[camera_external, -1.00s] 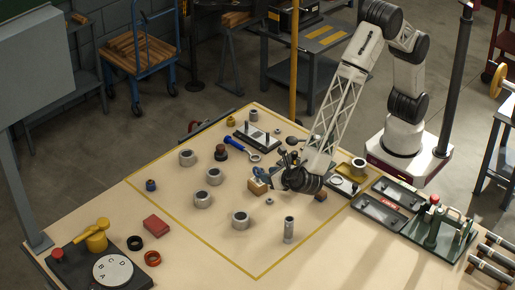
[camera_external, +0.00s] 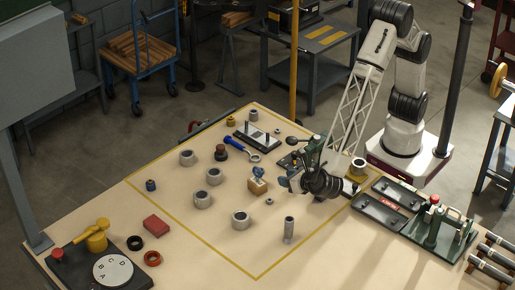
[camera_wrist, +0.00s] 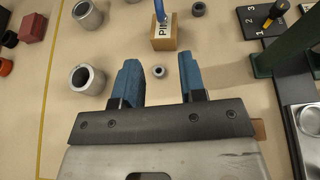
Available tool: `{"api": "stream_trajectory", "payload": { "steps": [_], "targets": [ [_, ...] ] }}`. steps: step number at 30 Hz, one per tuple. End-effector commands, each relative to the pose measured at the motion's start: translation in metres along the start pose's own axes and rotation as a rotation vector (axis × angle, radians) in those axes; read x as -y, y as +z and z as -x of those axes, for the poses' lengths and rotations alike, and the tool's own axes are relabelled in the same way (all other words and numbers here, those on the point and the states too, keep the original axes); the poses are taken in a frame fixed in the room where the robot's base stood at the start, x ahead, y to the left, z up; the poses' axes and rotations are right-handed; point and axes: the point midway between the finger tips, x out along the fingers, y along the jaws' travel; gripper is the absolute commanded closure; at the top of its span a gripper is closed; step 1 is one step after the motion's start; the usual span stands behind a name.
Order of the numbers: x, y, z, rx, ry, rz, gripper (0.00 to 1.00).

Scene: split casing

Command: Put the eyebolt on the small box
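The small box (camera_external: 258,187) is a tan block standing on the table near the middle of the yellow outline. A blue piece, which looks like the eyebolt (camera_external: 257,172), rests on top of it. In the wrist view the box (camera_wrist: 165,38) shows a white label with dark letters, and the lower part of the blue eyebolt (camera_wrist: 160,10) shows at the top edge, cut off by the frame. My gripper (camera_external: 284,182) is to the right of the box, apart from it. In the wrist view its blue fingers (camera_wrist: 158,80) are spread with nothing between them.
A small nut (camera_external: 269,201) lies on the table near the box. Several grey rings (camera_external: 240,220) and an upright metal tube (camera_external: 289,229) stand around. A blue-handled wrench (camera_external: 241,149) and a plate with pegs (camera_external: 258,136) are behind. Dark trays (camera_external: 379,210) are at right.

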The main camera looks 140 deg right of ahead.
Motion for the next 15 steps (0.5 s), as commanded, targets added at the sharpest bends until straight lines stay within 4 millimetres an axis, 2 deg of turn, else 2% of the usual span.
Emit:
{"api": "stream_trajectory", "payload": {
  "steps": [15],
  "targets": [
    [0.0031, 0.0045, 0.0009, -0.008, -0.004, -0.013, 0.62]
  ]
}}
